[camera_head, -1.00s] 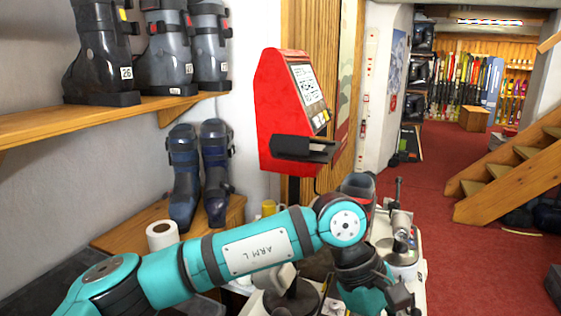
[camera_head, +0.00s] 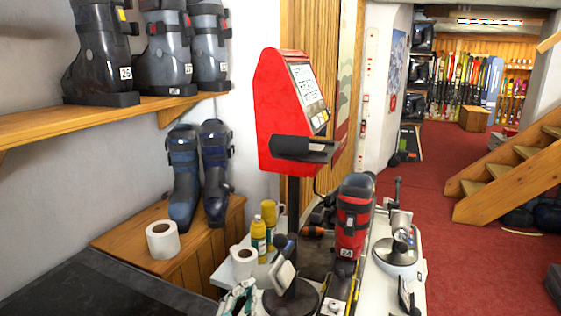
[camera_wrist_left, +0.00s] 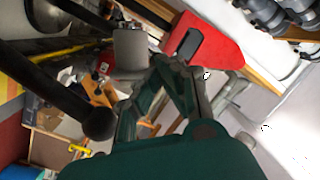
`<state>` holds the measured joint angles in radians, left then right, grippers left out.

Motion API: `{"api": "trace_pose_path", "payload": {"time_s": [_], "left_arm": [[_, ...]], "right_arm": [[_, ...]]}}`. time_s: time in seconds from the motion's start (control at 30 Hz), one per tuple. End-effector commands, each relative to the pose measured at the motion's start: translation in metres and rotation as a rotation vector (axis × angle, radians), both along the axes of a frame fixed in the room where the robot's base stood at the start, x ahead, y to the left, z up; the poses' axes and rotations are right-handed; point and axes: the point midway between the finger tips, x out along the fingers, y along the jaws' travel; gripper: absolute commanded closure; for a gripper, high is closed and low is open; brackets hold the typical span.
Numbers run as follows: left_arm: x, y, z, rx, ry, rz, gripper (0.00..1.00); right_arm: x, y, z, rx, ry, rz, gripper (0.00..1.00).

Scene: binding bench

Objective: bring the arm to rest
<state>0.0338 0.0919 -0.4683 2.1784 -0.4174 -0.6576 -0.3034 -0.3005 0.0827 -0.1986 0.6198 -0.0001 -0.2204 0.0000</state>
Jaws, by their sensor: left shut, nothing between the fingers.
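My left gripper (camera_head: 241,292) shows as a small teal and pale part at the bottom edge of the head view, left of the black round base on the bench. In the left wrist view its teal fingers (camera_wrist_left: 168,68) come together at the tips, shut with nothing between them. Most of the left arm is out of the head view. My right gripper is in neither view.
The white bench (camera_head: 408,282) holds a red and black ski boot (camera_head: 353,222), a yellow bottle (camera_head: 258,236) and a paper roll (camera_head: 244,262). A red terminal (camera_head: 276,105) stands behind. Another roll (camera_head: 163,240) sits on the wooden box. Red carpet (camera_head: 470,270) lies open at right.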

Motion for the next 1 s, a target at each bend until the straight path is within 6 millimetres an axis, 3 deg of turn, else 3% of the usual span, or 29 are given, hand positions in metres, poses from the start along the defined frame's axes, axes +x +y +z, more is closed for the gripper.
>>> {"api": "trace_pose_path", "payload": {"time_s": [0.03,0.1,0.2,0.3,0.5,0.83,1.0], "left_arm": [[-0.013,0.020,-0.035,-0.049,0.135,0.046,1.00],[-0.033,0.045,-0.078,-0.116,0.314,0.111,1.00],[-0.074,0.075,-0.132,-0.197,0.556,0.203,1.00],[-0.115,0.095,-0.169,-0.255,0.743,0.280,1.00],[-0.183,0.118,-0.210,-0.321,1.004,0.391,1.00],[-0.277,0.141,-0.239,-0.374,1.311,0.535,1.00],[-0.261,0.138,-0.287,-0.366,1.319,0.533,1.00]], "right_arm": [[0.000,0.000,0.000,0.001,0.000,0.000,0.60],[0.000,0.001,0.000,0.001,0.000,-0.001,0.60],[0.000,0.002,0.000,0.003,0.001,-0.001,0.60],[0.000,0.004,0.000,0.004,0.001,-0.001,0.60],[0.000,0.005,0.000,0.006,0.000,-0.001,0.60],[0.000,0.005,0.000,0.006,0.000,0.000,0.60],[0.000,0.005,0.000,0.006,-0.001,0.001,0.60]]}}
